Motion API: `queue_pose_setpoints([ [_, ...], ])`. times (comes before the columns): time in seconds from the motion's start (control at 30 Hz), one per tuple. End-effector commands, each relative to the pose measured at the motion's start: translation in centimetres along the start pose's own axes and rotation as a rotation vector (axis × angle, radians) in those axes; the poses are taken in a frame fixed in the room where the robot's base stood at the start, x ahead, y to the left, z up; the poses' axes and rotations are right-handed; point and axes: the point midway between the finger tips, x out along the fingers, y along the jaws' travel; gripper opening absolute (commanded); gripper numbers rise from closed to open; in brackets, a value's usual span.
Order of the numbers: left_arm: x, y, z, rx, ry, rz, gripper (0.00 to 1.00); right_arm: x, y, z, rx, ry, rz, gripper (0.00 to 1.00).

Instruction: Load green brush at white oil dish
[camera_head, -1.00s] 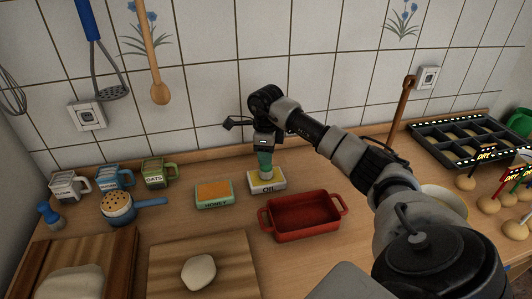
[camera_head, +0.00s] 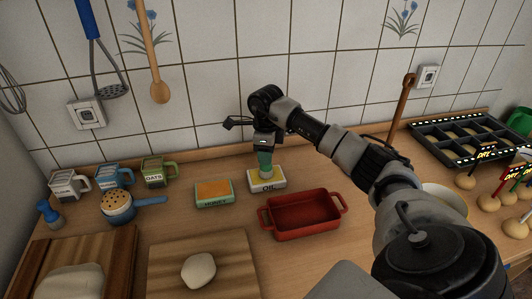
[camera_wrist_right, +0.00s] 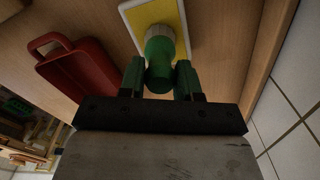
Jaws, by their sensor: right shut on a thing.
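The green brush (camera_head: 265,160) stands upright with its pale bristle end down at the white oil dish (camera_head: 281,184), which holds yellow oil and is marked OIL. My right gripper (camera_head: 265,150) is shut on the brush handle from above. In the right wrist view the brush (camera_wrist_right: 159,62) sits between the two fingers (camera_wrist_right: 159,78), its bristle end over the yellow of the dish (camera_wrist_right: 185,12). Whether the bristles touch the oil is hard to tell. My left gripper is not in view.
A honey dish (camera_head: 214,201) stands left of the oil dish, and a red baking dish (camera_head: 303,232) stands in front to the right. A blue brush (camera_head: 47,212), mugs (camera_head: 158,172) and a dough board (camera_head: 235,270) are further left.

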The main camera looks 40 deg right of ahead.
Motion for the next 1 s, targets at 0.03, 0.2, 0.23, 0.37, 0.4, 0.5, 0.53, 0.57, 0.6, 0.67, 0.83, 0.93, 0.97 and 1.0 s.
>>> queue_pose_setpoints([
  [0.03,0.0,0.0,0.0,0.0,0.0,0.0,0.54,0.1,0.1,0.0,0.0,0.002,0.002,0.09],
  [0.2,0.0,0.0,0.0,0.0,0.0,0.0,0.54,0.2,0.1,0.0,-0.001,0.002,0.002,0.09],
  [0.23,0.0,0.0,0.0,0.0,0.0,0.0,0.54,0.2,0.1,0.0,-0.001,0.002,0.002,0.09],
  [0.37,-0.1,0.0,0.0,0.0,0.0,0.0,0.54,0.1,0.1,0.0,-0.001,0.003,0.003,0.09],
  [0.4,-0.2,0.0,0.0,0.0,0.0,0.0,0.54,-0.1,0.1,0.0,-0.001,0.003,0.003,0.09],
  [0.5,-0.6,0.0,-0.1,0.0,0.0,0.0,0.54,-0.7,0.1,0.0,-0.001,0.002,0.002,0.09],
  [0.53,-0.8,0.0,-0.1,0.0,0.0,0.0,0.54,-0.9,0.1,0.0,-0.001,0.002,0.002,0.09],
  [0.57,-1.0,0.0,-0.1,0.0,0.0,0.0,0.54,-1.2,0.0,0.0,0.0,0.002,0.001,0.09],
  [0.6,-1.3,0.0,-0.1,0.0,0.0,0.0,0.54,-1.6,0.0,0.0,0.0,0.002,0.001,0.09],
  [0.67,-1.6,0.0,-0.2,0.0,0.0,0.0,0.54,-2.1,0.0,0.0,0.0,0.002,0.0,0.09],
  [0.83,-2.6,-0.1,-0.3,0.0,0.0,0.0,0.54,-3.5,0.0,0.0,0.0,0.002,0.0,0.09],
  [0.93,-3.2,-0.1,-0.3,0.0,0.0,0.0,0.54,-4.3,0.0,0.0,0.0,0.002,0.0,0.09],
  [0.97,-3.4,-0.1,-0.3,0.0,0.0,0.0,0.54,-4.5,0.0,0.0,0.0,0.001,0.001,0.09],
  [1.0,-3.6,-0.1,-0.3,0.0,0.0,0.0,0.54,-4.9,0.0,0.0,0.0,0.001,0.001,0.09],
])
